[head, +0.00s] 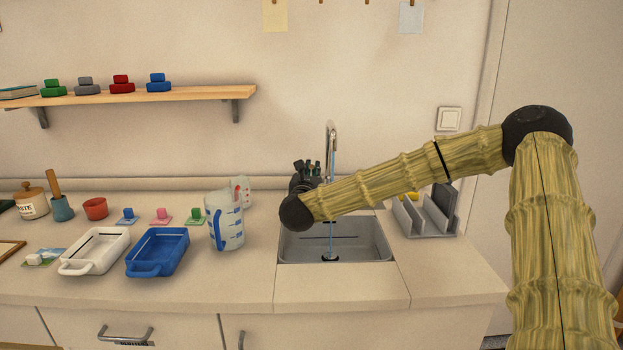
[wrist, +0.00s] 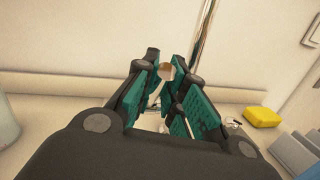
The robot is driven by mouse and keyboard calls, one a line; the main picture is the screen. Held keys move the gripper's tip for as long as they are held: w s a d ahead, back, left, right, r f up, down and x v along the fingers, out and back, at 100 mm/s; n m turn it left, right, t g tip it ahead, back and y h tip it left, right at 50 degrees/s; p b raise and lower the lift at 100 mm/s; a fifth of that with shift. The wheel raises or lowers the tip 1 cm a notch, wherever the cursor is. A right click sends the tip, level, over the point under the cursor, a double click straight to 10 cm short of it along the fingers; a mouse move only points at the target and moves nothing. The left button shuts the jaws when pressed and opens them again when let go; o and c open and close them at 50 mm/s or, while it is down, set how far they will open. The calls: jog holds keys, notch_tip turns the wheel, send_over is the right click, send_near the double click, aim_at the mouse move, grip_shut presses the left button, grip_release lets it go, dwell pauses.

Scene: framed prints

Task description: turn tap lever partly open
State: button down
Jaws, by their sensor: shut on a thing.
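The tap (head: 331,140) is a tall chrome spout behind the sink (head: 300,247). Its pipe also shows in the wrist view (wrist: 206,32). A thin blue stream runs from the spout down to the dark drain. My gripper (head: 314,170) is at the left of the spout, above the back of the sink. In the wrist view, my gripper (wrist: 166,74) has its teal pads closed around the round end of the tap lever (wrist: 167,72). The rest of the lever is mostly hidden by the fingers. My arm covers part of the sink.
A measuring jug (head: 226,232) stands just left of the sink, with a blue tray (head: 158,250) and a white tray (head: 95,250) beyond. A grey rack (head: 425,218) with a yellow sponge (wrist: 262,117) is at the right.

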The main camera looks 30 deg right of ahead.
jog(key=c, duration=1.5)
grip_release()
jog(key=shift+o, duration=0.2)
jog(key=r+v, duration=0.1)
jog(key=v, duration=1.1)
jog(key=shift+f, duration=0.5)
jog(key=shift+d, duration=0.1)
